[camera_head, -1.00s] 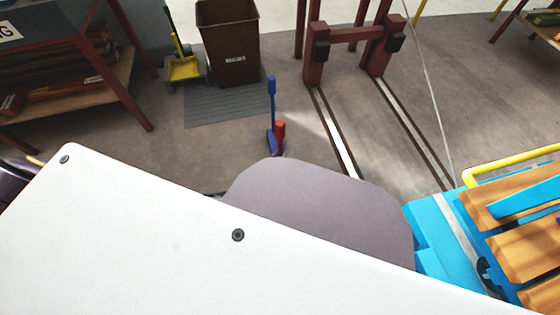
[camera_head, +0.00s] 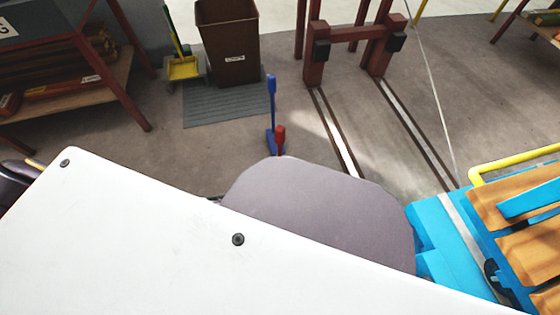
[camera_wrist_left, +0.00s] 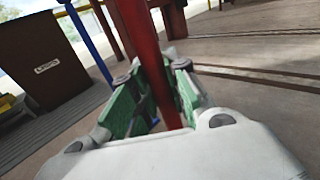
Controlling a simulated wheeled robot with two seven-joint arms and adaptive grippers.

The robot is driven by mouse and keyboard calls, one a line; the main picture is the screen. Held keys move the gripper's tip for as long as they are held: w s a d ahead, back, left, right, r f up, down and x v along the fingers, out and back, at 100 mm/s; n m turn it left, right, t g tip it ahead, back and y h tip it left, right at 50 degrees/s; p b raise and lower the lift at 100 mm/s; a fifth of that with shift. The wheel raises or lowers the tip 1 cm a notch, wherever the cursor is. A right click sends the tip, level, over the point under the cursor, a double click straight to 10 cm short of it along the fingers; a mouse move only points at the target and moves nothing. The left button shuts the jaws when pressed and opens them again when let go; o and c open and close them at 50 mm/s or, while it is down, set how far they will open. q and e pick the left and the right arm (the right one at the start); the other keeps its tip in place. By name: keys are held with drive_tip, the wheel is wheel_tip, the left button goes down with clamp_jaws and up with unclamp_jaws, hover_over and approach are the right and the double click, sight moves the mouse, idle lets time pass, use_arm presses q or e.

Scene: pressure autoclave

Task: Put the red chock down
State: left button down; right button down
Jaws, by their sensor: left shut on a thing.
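The red chock shows in the left wrist view as a slanting red bar (camera_wrist_left: 152,60) between the green-padded fingers of my left gripper (camera_wrist_left: 158,95). The gripper is shut on this bar. In the head view only the chock's red top (camera_head: 280,133) shows, above the edge of a grey rounded part; the rest of it and my left gripper are hidden. I cannot tell whether the chock touches the floor. A blue upright with a blue foot (camera_head: 271,100) stands just behind it, and a blue bar also shows in the wrist view (camera_wrist_left: 88,42). My right gripper is not in view.
A brown bin (camera_head: 229,45) stands on a grey mat (camera_head: 228,106) at the back. Floor rails (camera_head: 336,135) run from a dark red stop frame (camera_head: 350,34). A blue cart with wooden slats (camera_head: 450,235) is at the right. A shelf (camera_head: 75,92) stands at the left.

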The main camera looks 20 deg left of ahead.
use_arm(q)
drive_tip(key=shift+w, duration=0.1)
drive_tip(key=c, duration=1.4)
unclamp_jaws()
drive_tip(key=shift+f, duration=0.1)
